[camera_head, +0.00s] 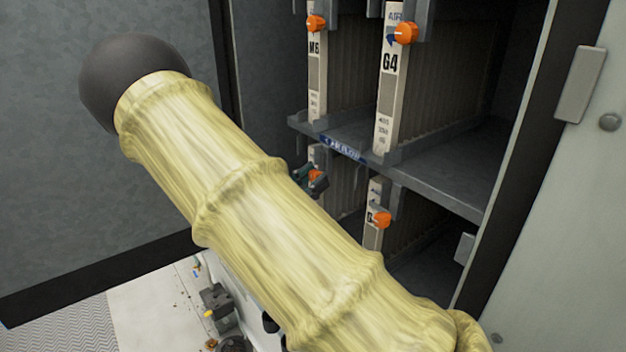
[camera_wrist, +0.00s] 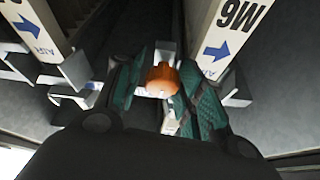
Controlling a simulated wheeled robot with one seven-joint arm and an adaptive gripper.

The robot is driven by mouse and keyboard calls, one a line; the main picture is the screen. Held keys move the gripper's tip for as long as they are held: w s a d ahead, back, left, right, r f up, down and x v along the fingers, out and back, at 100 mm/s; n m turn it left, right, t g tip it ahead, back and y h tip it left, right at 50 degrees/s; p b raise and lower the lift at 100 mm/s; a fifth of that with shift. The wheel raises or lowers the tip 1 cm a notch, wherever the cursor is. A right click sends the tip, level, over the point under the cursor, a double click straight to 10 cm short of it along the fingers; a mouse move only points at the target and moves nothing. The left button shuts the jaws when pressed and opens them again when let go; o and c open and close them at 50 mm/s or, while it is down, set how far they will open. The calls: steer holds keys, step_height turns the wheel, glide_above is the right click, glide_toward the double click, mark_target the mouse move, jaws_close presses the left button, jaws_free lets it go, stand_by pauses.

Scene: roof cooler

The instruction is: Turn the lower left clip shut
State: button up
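The lower left clip shows as a small orange knob (camera_head: 319,179) at the lower left filter in the head view. In the wrist view the orange clip (camera_wrist: 162,79) is near the centre, on a pale mount. My gripper (camera_head: 308,178) is at this clip, mostly hidden behind my arm in the head view. In the wrist view its two green ribbed fingers (camera_wrist: 160,88) stand apart on either side of the clip. A narrow gap shows on the left; I cannot tell whether the right finger touches it.
Orange clips sit at the upper left (camera_head: 316,24), upper right (camera_head: 406,33) and lower right (camera_head: 382,219). A grey shelf (camera_head: 440,180) divides the cabinet. The open left door (camera_head: 60,200) and right panel (camera_head: 560,200) flank it. Filter frames stand close beside my gripper.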

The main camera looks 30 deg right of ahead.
steer(key=shift+a+r, duration=0.15)
steer(key=shift+a, duration=0.1)
steer(key=c, duration=0.3)
steer(key=shift+w, duration=0.1)
steer(key=shift+c, duration=1)
steer(key=shift+f, duration=0.2)
